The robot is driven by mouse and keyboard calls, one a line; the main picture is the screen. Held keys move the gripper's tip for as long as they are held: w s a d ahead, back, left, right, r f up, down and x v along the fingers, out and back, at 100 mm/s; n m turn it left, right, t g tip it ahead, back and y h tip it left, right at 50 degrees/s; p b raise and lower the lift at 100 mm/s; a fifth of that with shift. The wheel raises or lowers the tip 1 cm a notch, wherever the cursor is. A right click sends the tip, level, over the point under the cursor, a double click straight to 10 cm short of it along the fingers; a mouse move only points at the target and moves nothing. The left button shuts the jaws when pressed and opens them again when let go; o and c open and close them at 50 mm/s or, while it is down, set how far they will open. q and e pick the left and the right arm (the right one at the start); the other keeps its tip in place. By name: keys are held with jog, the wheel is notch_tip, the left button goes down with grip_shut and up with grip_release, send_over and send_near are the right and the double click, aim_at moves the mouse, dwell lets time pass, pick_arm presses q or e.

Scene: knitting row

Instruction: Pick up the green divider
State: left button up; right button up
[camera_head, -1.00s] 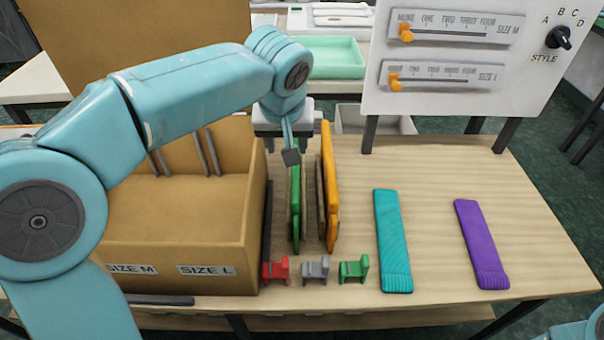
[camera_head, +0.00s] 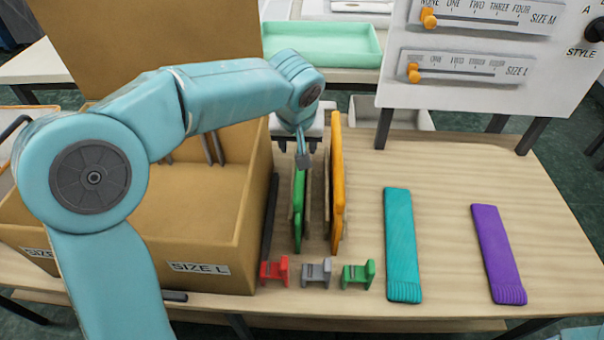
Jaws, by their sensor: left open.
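The green divider (camera_head: 299,215) stands upright on the table, just right of the large brown box, and shows as a thin panel seen nearly edge-on. My left gripper (camera_head: 302,160) is open and points down at the upper part of the green divider. Its fingers overlap the top of the panel in the view, and I cannot tell whether they touch it. My left gripper and wrist hide the divider's top end. My right gripper is out of view.
An orange divider (camera_head: 337,190) stands close on the right. Red (camera_head: 274,271), grey (camera_head: 316,273) and green (camera_head: 358,274) clips sit in front. Teal (camera_head: 402,245) and purple (camera_head: 497,255) knitted strips lie to the right. The brown box (camera_head: 215,255) is on the left.

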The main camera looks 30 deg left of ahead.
pick_arm(q)
jog(key=x, duration=0.4)
jog(key=b+x, duration=0.1)
jog(key=x, duration=0.1)
jog(key=shift+d, duration=0.35)
jog(key=shift+s+r, duration=0.1)
grip_shut()
